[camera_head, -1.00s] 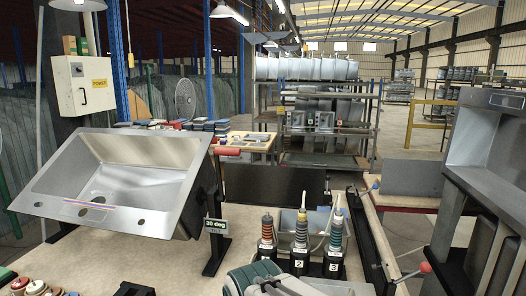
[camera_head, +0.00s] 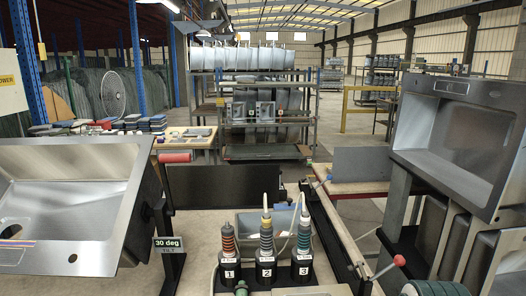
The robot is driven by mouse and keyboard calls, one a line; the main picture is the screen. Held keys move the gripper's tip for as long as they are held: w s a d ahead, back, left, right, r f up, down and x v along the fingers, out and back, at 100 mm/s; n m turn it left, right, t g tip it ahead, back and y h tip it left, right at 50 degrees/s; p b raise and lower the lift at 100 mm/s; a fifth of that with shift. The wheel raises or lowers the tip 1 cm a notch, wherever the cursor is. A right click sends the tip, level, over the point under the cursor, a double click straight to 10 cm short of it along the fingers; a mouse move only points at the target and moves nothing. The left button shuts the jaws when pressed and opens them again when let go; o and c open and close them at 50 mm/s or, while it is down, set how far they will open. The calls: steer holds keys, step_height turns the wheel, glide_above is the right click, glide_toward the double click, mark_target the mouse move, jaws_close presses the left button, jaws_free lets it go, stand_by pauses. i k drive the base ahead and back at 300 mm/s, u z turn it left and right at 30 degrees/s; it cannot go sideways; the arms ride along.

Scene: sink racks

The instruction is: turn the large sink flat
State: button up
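The large steel sink (camera_head: 105,172) is at the left, held tilted on a dark stand, its basin facing me. It is cut off by the left edge of the view. A sign (camera_head: 168,244) beside it reads "30 deg". A red-handled lever or grip (camera_head: 175,157) is at the top right of its stand. My gripper does not show in this view.
Another steel sink (camera_head: 405,130) stands steeply in a rack at the right. Three numbered tools (camera_head: 265,262) stand upright on the bench in front. A red-knobbed lever (camera_head: 398,261) is at lower right. Bare bench (camera_head: 195,240) shows beside the sink stand.

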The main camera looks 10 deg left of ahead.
mark_target(83, 206)
steer(key=z, duration=0.5)
steer(key=k, duration=0.3)
steer(key=u, duration=1.3)
